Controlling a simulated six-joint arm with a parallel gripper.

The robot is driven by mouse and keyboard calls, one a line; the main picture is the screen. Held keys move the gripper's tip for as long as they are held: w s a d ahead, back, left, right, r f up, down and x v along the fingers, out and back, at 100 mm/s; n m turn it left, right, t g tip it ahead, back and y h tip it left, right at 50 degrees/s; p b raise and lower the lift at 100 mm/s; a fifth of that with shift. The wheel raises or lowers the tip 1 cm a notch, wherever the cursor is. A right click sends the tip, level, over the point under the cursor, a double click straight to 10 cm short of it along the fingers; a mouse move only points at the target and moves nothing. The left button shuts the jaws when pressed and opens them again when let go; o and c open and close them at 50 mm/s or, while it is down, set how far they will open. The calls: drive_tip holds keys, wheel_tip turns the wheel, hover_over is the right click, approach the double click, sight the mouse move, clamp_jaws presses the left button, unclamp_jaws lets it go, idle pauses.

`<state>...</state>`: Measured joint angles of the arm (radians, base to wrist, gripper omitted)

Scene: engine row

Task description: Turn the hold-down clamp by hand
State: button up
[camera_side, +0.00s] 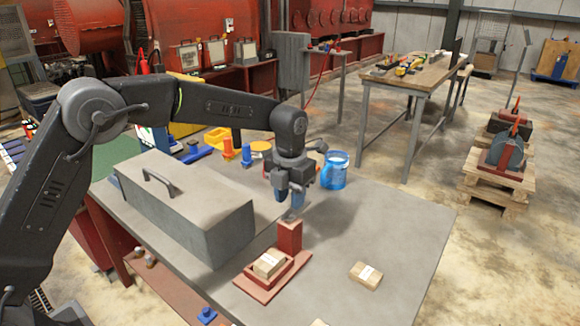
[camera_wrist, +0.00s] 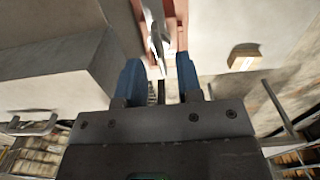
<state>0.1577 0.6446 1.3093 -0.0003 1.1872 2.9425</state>
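A red fixture (camera_side: 290,237) stands on the table, with an upright post beside a low red tray that holds a pale wooden block (camera_side: 268,264). A small grey metal piece on top of the post, seemingly the hold-down clamp (camera_side: 290,215), is partly hidden under my gripper (camera_side: 287,200). In the wrist view the clamp (camera_wrist: 155,34) is a grey bar whose near end reaches between the two blue fingers of my gripper (camera_wrist: 159,64). The fingers are apart, with gaps visible beside the bar. Whether either finger touches it I cannot tell.
A large grey toolbox (camera_side: 180,208) with a handle stands left of the fixture. The table's right side is mostly clear.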

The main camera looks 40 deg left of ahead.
wheel_tip(320, 180, up, 12)
idle(0.3)
drive_tip(key=shift+f, duration=0.1)
drive_tip(key=shift+c, duration=0.4)
